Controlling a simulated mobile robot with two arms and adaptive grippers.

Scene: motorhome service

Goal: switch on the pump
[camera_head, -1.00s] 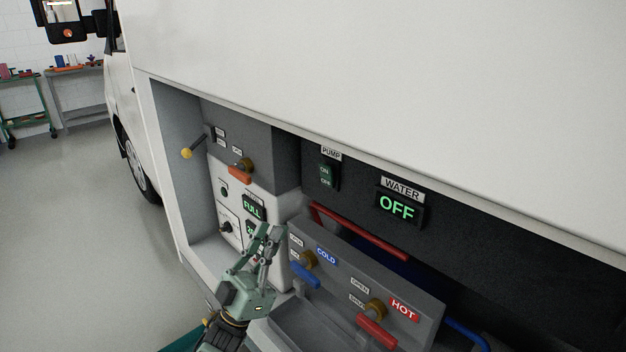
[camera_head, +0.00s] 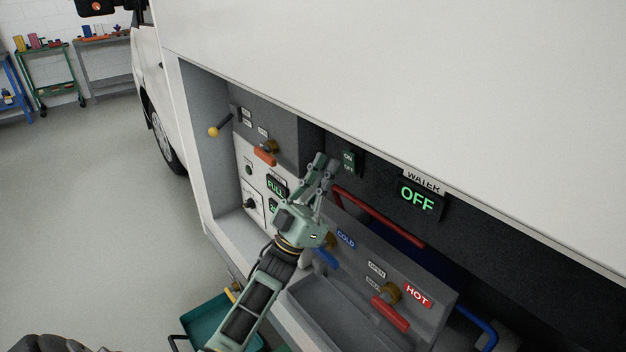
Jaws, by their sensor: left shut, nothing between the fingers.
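The pump switch (camera_head: 349,163), a dark green rocker marked ON and OFF, sits on the dark back wall of the service bay. The water display (camera_head: 417,201) to its right reads OFF in green. My left gripper (camera_head: 326,164) is shut and empty, its fingertips pointing up just left of the switch. I cannot tell whether they touch the wall. The PUMP label above the switch is not visible now. My right gripper is not in view.
A red bar (camera_head: 380,217) runs below the switch. The valve panel (camera_head: 345,275) with blue and red handles stands in front. An orange-handled valve (camera_head: 265,157) and a yellow-knobbed lever (camera_head: 213,132) are at left. The bay's upper edge overhangs the switch.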

